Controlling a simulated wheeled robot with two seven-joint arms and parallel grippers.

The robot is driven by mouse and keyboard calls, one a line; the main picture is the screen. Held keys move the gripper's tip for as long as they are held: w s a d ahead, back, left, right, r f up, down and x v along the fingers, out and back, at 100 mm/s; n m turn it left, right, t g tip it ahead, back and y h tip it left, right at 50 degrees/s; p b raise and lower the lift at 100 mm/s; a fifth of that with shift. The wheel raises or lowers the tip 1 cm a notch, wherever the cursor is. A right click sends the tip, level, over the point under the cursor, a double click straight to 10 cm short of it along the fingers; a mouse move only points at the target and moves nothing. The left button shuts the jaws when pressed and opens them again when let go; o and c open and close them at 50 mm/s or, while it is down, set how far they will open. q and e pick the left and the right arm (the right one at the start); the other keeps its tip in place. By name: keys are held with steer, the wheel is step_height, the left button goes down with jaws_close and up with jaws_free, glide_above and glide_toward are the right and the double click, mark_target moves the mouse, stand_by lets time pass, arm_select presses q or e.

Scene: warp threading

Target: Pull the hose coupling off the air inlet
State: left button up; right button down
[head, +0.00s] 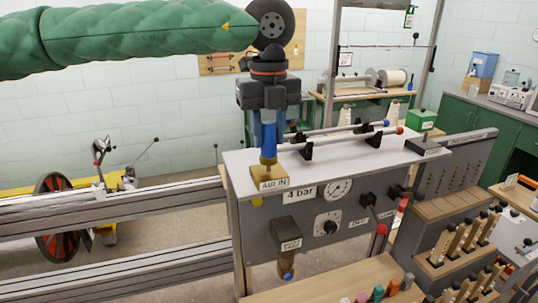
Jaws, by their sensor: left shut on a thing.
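The hose coupling (268,139) is blue and stands upright on top of the brass air inlet (268,162). The inlet sits on a brass block with an "AIR IN" label, at the left end of the grey panel box's top. I see no gap between coupling and inlet, but cannot tell how deeply they are joined. My left gripper (267,121) points straight down from above and is shut on the upper part of the coupling, which its fingers partly hide. My right gripper is not in view.
The panel box (350,157) carries gauges, knobs and a "4 bar" label. Rods on black holders (340,139) lie on its top, right of the inlet. Metal rails (120,213) run left. Tool racks (460,235) stand at right. The space directly left of the inlet, above the rails, is clear.

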arm_select(q)
steer(key=shift+r, duration=1.95)
